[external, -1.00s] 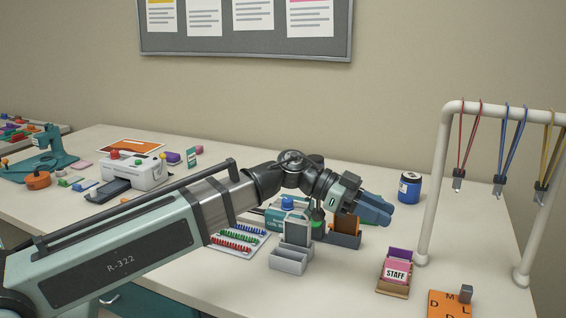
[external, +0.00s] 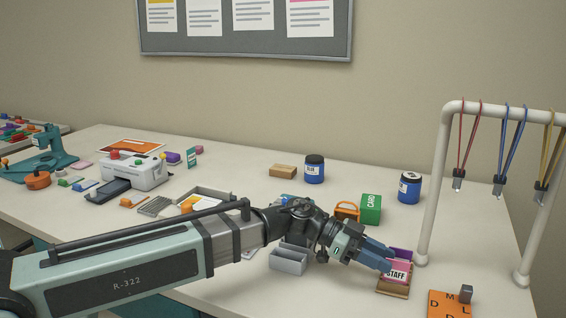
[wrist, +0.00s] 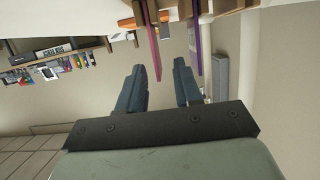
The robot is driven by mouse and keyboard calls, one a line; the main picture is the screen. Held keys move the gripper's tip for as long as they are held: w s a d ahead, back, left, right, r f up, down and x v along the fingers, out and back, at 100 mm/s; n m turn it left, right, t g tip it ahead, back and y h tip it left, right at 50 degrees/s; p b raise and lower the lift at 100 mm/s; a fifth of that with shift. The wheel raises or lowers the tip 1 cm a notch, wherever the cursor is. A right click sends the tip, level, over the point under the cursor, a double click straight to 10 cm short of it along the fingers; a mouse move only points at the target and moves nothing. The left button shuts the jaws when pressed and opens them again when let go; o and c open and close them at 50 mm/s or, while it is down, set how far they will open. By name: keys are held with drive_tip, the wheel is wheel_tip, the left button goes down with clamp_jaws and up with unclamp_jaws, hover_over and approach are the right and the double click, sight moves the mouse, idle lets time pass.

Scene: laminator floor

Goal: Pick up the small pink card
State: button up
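The pink card (external: 398,271), marked STAFF, stands in a small brown holder (external: 393,291) at the front right of the table, with a purple card (external: 401,253) behind it. My gripper (external: 387,258) is at the holder, its blue fingers beside the top of the pink card. In the wrist view my gripper (wrist: 160,68) is open. The pink card (wrist: 150,40) shows edge-on between the two fingers, nearer the left one. The purple card (wrist: 196,45) is just right of the right finger. I cannot tell whether either finger touches a card.
A rack (external: 431,190) with hanging lanyards stands right of the holder. An orange lettered board (external: 450,304) lies in front. A grey divided bin (external: 288,261) is beside my arm. A green box (external: 371,209) and blue jars (external: 410,188) stand behind.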

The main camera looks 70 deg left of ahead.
sight(395, 276)
drive_tip(key=shift+r+x, duration=0.1)
drive_tip(key=shift+x, duration=1.35)
drive_tip(key=shift+r+x, duration=0.15)
drive_tip(key=shift+x, duration=1.3)
drive_tip(key=shift+d, duration=0.1)
clamp_jaws()
